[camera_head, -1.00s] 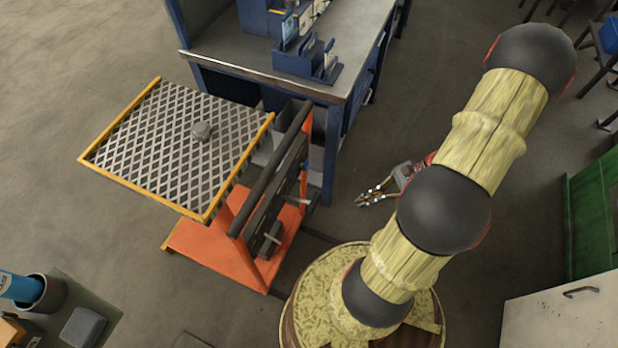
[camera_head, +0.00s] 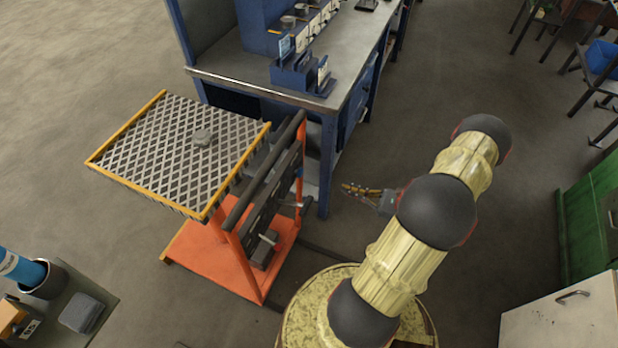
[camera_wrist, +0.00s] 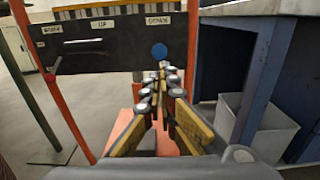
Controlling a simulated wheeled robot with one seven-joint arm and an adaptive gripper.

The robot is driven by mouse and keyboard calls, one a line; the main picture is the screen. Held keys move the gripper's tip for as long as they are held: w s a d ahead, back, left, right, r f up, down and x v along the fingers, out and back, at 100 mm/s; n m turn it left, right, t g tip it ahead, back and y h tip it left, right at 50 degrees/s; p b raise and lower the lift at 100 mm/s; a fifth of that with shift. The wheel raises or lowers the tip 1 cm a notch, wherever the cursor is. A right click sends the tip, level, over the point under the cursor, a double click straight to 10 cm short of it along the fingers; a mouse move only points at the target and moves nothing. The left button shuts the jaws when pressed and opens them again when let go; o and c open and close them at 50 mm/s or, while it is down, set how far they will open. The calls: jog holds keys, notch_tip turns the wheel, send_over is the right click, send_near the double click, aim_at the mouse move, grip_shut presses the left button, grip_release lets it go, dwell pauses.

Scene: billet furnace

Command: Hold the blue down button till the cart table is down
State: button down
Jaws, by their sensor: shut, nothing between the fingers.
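The cart (camera_head: 230,260) has an orange frame and a raised mesh table (camera_head: 165,140) with yellow edges. In the wrist view, the cart's dark control panel (camera_wrist: 100,48) carries labels along its top edge. The blue button (camera_wrist: 159,50) is round and sits at the panel's right side, under the right-hand label. My gripper (camera_wrist: 162,72) is shut and empty, its fingertips just below the blue button in the picture. Whether they touch it cannot be told. In the head view my gripper (camera_head: 347,188) is right of the cart, apart from it. The button is not visible there.
A grey bin (camera_wrist: 258,125) is under the bench. A green cabinet (camera_head: 590,220) stands at the right.

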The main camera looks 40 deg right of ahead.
jog(key=b, duration=0.4)
send_near(302, 173)
jog(key=shift+x, duration=3.45)
jog(key=shift+f, duration=0.1)
